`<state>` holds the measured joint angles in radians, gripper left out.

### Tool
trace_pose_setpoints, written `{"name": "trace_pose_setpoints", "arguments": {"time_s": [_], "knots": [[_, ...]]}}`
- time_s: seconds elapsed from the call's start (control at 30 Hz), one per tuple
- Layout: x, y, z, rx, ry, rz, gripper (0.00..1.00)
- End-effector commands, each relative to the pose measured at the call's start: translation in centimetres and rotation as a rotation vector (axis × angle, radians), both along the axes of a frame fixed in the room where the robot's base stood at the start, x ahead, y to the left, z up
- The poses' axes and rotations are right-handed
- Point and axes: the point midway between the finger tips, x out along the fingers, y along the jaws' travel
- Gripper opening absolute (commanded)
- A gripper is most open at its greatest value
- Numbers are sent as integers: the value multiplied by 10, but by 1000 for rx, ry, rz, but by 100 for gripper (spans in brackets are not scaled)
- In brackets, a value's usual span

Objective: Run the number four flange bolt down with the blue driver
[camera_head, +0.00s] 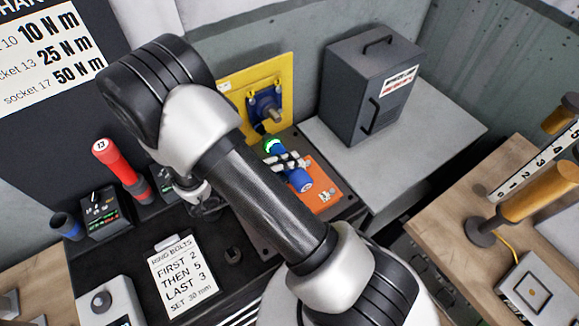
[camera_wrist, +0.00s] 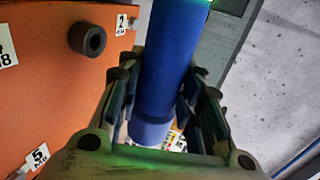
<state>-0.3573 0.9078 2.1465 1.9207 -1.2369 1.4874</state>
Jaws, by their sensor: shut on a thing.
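My gripper (camera_wrist: 165,105) is shut on the blue driver (camera_wrist: 165,75), with its fingers on both sides of the body. In the head view the driver (camera_head: 301,181) is held tilted over the orange plate (camera_head: 327,182), and a green light glows at its upper end. The orange plate (camera_wrist: 50,80) also fills the left of the wrist view. A dark hollow cylinder (camera_wrist: 87,39) stands out of it beside a "2" tag. A "5 M8" tag shows lower, and a cut-off tag is at the left edge. I cannot pick out the number four bolt; whether the driver touches any bolt is hidden.
A yellow plate (camera_head: 230,88) with a blue motor-like part stands behind. A ring-bolts card (camera_head: 183,277) lies in front. A grey box (camera_head: 350,90) stands on the right-hand counter (camera_head: 440,128), otherwise clear.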

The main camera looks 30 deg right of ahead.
Motion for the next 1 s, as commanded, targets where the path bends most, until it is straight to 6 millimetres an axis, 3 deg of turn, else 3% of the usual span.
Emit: {"name": "trace_pose_setpoints", "arguments": {"time_s": [1.0], "knots": [[14,0,2,-3,-6,1,2]]}}
